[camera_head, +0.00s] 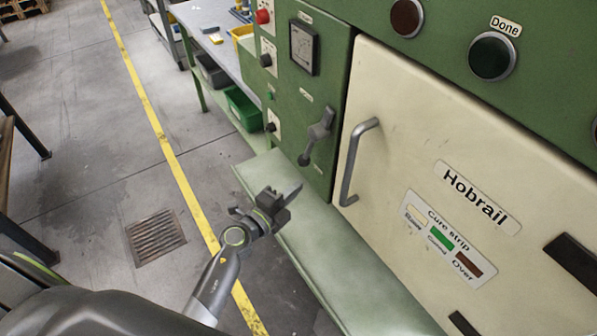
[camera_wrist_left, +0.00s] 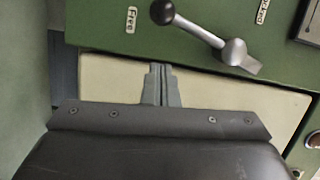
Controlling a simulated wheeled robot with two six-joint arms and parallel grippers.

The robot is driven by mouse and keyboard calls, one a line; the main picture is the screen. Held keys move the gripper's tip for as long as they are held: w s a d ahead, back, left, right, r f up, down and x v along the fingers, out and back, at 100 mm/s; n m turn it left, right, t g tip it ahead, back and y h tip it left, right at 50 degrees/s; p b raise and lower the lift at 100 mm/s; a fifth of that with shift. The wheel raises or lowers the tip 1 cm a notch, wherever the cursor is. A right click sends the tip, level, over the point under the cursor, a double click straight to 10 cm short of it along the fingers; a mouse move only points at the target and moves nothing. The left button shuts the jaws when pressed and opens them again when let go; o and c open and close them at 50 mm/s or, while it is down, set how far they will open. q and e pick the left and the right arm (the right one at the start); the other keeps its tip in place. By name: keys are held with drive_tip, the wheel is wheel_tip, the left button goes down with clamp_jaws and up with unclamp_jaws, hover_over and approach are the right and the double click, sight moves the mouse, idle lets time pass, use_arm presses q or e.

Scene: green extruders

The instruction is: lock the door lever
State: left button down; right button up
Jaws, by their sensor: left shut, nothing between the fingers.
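The door lever (camera_head: 318,135) is a grey metal arm with a black ball knob, on the green panel left of the cream door (camera_head: 400,120). In the head view it points down, its knob at the lower end. The left wrist view shows the lever (camera_wrist_left: 200,34) with its knob beside the "Free" label (camera_wrist_left: 131,20); another label, apparently "Locked" (camera_wrist_left: 262,12), is past the hub. My left gripper (camera_head: 287,196) is shut and empty, below the lever and apart from it. Its fingertips (camera_wrist_left: 160,70) show below the knob in the wrist view. My right gripper is out of view.
The door's bar handle (camera_head: 356,160) stands out right of the lever. A pale green ledge (camera_head: 330,250) runs below the panel. Round buttons (camera_head: 492,55) sit above the door. A workbench with bins (camera_head: 245,108) is behind; the floor at left is mostly clear.

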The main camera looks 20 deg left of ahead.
use_arm(q)
drive_tip(key=w, duration=0.6)
drive_tip(key=shift+a+f+b, duration=0.25)
drive_tip(key=shift+a+b, duration=0.1)
drive_tip(key=shift+b, duration=0.05)
